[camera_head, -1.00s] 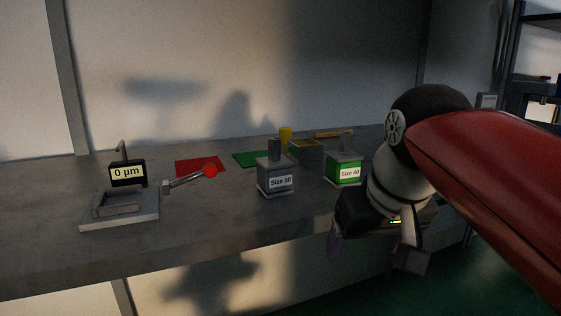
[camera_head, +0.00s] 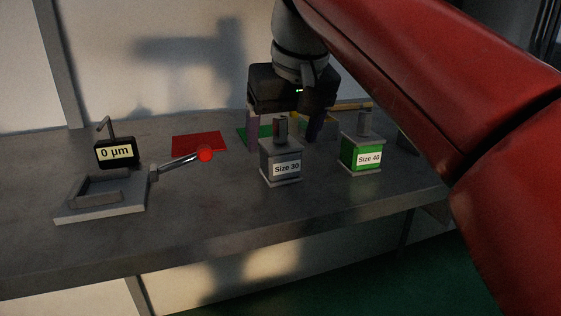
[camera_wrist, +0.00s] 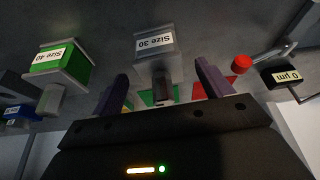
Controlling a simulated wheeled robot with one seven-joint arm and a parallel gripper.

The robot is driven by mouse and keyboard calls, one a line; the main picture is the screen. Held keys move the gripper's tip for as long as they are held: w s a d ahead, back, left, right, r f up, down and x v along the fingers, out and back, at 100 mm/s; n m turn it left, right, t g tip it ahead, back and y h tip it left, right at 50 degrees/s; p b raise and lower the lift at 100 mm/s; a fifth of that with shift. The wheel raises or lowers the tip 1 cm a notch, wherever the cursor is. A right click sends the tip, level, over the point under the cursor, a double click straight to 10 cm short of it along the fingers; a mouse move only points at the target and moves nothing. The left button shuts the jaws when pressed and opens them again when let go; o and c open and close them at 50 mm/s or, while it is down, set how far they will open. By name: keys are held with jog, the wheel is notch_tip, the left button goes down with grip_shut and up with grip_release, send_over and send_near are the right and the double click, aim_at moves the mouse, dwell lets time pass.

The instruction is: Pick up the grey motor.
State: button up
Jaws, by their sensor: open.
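The grey motor (camera_head: 281,160) is a square block labelled "Size 30" with a grey shaft on top, upright on the bench. My gripper (camera_head: 282,143) is open and empty, pointing down above and just behind it in the head view, with one finger on each side of the shaft. In the wrist view the motor (camera_wrist: 155,48) shows upside down beyond the fingertips, roughly centred between the fingers (camera_wrist: 162,72). I see no contact.
A green motor (camera_head: 361,154) labelled "Size 40" stands close on the right. At left is a gauge fixture (camera_head: 100,212) with a "0 µm" display (camera_head: 117,152) and a red-knobbed lever (camera_head: 205,153). Red (camera_head: 198,143) and green mats lie behind. The bench front is clear.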

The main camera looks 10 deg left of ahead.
jog(key=shift+x, duration=1.4)
jog(key=c, duration=1.3)
jog(key=shift+c, duration=0.8)
jog(key=shift+r, duration=0.2)
